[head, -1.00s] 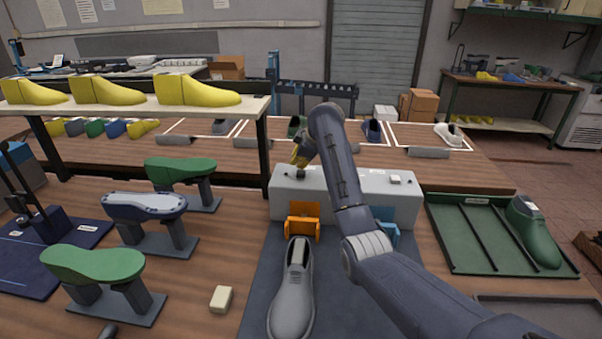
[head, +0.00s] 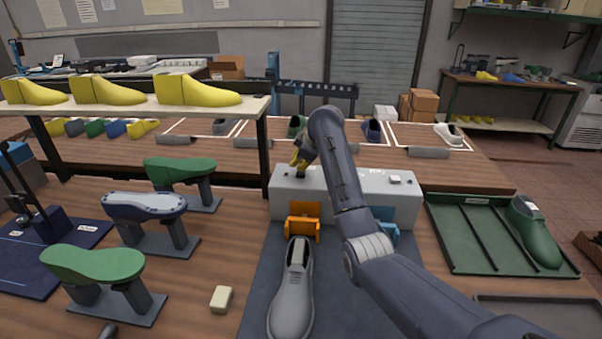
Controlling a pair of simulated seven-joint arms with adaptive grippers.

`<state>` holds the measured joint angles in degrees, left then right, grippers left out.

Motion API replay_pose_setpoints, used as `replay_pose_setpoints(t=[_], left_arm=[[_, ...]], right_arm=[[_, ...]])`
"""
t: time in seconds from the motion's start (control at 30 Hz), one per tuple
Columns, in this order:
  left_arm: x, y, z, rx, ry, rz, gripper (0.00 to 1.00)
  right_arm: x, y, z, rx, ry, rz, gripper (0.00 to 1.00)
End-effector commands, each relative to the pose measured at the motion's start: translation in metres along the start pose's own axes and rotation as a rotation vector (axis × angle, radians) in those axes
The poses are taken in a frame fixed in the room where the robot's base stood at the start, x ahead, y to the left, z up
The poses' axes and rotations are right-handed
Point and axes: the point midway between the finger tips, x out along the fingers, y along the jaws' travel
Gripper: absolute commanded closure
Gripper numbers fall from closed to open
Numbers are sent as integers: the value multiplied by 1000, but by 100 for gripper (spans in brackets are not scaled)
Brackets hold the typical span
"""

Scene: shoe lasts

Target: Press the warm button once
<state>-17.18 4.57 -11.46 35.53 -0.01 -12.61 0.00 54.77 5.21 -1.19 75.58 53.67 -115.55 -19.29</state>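A grey-white box (head: 347,188) stands at the back of the dark mat, with an orange fitting (head: 303,220) and a blue fitting (head: 388,228) on its front. A small pale button-like piece (head: 395,179) sits on its top at the right. My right gripper (head: 301,172), yellow and dark, points down at the left part of the box top, above the orange fitting. Its tip looks at or just above the surface; contact and finger opening are too small to tell. Any button under it is hidden. No label reading warm is legible. My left gripper is not in view.
A grey shoe (head: 293,292) lies on the dark mat (head: 258,300) in front of the orange fitting. Green and blue-grey lasts on stands fill the left. A green tray (head: 470,250) with a green last is at right. A shelf of yellow lasts (head: 197,91) stands back left.

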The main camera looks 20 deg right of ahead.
Motion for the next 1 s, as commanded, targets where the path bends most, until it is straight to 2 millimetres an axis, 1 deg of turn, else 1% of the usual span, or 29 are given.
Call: replay_pose_setpoints(t=[1.0], left_arm=[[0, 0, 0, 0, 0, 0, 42]], right_arm=[[5, -3, 3, 1, 1, 0, 100]])
